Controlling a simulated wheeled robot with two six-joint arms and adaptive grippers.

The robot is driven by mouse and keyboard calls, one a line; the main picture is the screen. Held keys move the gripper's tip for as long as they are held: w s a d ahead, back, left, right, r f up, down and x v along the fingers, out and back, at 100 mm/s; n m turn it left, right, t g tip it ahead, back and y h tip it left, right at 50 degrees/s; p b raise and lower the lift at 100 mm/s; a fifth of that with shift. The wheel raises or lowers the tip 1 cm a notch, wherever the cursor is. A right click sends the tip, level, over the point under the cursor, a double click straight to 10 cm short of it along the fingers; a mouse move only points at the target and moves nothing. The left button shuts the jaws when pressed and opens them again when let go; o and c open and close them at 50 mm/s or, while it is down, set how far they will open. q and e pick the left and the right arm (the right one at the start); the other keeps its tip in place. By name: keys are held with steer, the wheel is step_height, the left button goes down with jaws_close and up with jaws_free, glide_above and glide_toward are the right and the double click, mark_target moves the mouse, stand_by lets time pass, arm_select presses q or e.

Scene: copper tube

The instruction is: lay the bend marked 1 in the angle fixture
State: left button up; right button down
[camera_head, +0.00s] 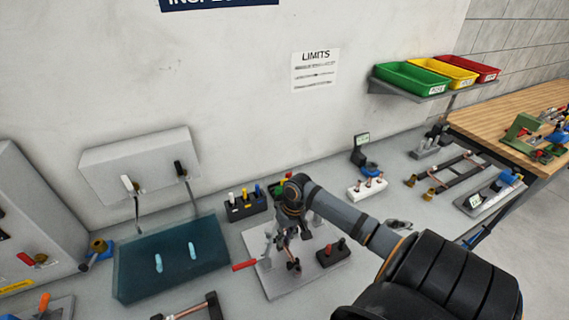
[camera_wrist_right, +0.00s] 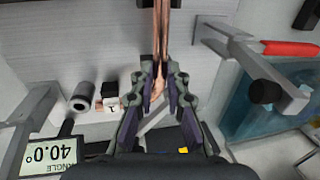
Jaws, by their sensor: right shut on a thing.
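My right gripper (camera_wrist_right: 160,78) is shut on a copper tube (camera_wrist_right: 161,30), taken as the bend; it runs away from the jaws toward the top of the wrist view. In the head view the right gripper (camera_head: 287,232) is over a light grey plate (camera_head: 313,279) with upright posts and a red-handled clamp (camera_head: 243,266), apparently the angle fixture. The wrist view shows the red handle (camera_wrist_right: 290,48) and grey arms close beside the jaws. A small block marked 1 (camera_wrist_right: 110,104) stands left of them. Whether the tube touches the fixture cannot be told. My left gripper is out of view.
A display reading 40.0° (camera_wrist_right: 45,143) is near the jaws. A black peg holder (camera_head: 247,207) and a white block (camera_head: 367,190) stand nearby.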

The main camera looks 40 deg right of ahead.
steer(key=shift+s+a+f, duration=0.15)
steer(key=shift+s+f, duration=0.35)
steer(key=shift+f, duration=0.1)
steer(key=c, duration=1.3)
jaws_free()
steer(key=shift+w, duration=0.1)
steer(key=shift+o, duration=0.2)
steer(key=shift+w, duration=0.35)
step_height(320, 180, up, 12)
steer(key=d, duration=0.2)
steer(key=shift+s+d+f, duration=0.2)
steer(key=shift+s, duration=0.1)
